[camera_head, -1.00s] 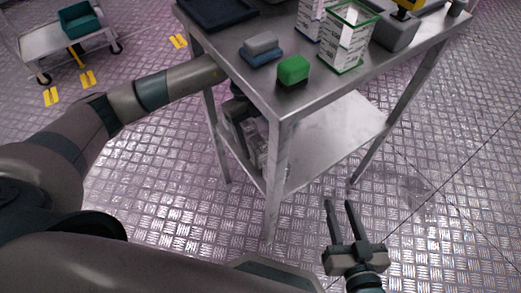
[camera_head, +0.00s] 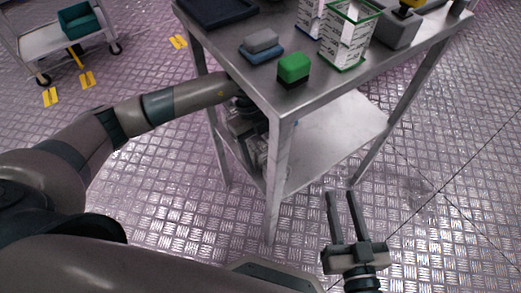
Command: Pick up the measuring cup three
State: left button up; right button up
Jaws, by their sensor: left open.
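No measuring cup can be clearly told apart in the head view. My left arm reaches under the table top from the left, and its left gripper (camera_head: 259,148) is between the top and the lower shelf, partly hidden behind the near table leg. Small pale shapes sit around its fingers, too unclear to name. The left gripper is open. My right gripper (camera_head: 340,195) hangs over the floor in front of the table, its fingers apart and nothing between them.
The metal table (camera_head: 300,93) carries a green-black block (camera_head: 293,69), a grey-blue block (camera_head: 261,46), a green-rimmed box (camera_head: 345,40), a dark tray (camera_head: 215,10) and a grey bin (camera_head: 398,30). The lower shelf (camera_head: 325,135) is bare on its right. A cart (camera_head: 45,42) stands far left.

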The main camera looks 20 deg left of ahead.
aim_at(262, 147)
pick_arm(q)
jog(key=c, duration=1.1)
jog(key=shift+c, duration=0.2)
jog(key=shift+r, duration=0.1)
